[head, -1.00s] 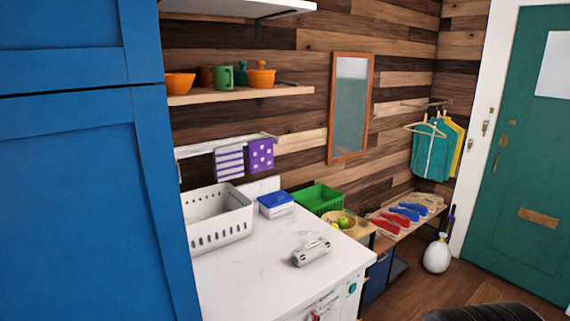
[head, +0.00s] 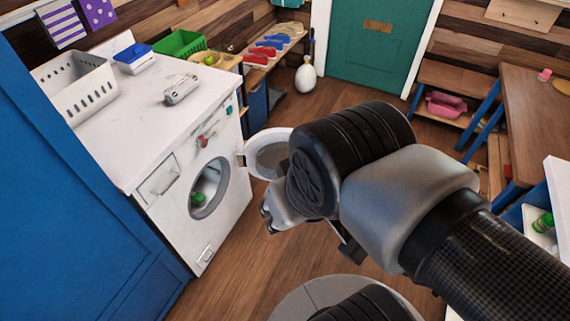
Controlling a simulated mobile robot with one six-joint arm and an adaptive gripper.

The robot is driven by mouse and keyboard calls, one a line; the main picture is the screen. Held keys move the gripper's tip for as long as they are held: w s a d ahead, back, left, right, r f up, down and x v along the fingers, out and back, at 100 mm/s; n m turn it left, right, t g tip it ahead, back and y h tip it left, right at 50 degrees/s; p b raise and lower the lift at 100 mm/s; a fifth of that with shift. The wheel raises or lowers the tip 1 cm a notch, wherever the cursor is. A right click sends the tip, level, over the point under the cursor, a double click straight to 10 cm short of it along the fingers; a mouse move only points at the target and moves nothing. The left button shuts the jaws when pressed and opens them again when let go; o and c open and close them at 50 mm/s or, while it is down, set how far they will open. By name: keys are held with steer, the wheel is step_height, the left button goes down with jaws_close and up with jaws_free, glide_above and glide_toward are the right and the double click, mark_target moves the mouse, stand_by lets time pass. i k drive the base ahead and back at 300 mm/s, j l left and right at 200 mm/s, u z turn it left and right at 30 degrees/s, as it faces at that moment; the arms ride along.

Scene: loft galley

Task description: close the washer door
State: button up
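The white washer (head: 190,157) stands at the left with a round dark opening in its front. Something green shows inside the drum (head: 199,198). The round washer door (head: 262,137) stands open, swung out to the right of the opening, with its hinge on the right side. My arm covers the door's right part. My gripper (head: 268,218) is in front of the washer, below and in front of the open door. Its fingers are partly hidden by my wrist, so its opening is unclear. I cannot tell whether it touches the door.
A white basket (head: 75,88), a blue-lidded box (head: 135,58) and a grey cylindrical object (head: 181,89) stand on the washer top. A blue cabinet (head: 60,200) is at the left. Wooden floor (head: 235,255) is clear before the washer. A table (head: 540,110) stands at the right.

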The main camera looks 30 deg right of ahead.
mark_target(248, 159)
steer(key=u, duration=0.5)
steer(key=k+u, duration=0.15)
steer(key=u, duration=0.3)
steer(key=j+u, duration=0.1)
steer(key=u, duration=0.4)
steer(key=l+u, duration=0.25)
steer(key=u, duration=0.2)
steer(key=l+u, duration=0.2)
steer(key=u, duration=0.25)
steer(key=k+l+u, duration=0.15)
steer(key=u, duration=0.25)
steer(key=k+l+u, duration=0.1)
steer(key=l+u, duration=0.15)
steer(key=u, duration=0.2)
steer(key=k+l, duration=0.5)
steer(key=l, duration=0.15)
steer(key=k+l, duration=0.5)
steer(key=l, duration=0.15)
steer(key=k+l, duration=0.45)
steer(key=l, duration=0.2)
steer(key=k+l, duration=0.5)
steer(key=l, duration=0.15)
steer(key=k+l, duration=0.5)
steer(key=l, duration=0.15)
steer(key=k+l, duration=0.5)
steer(key=l, duration=0.15)
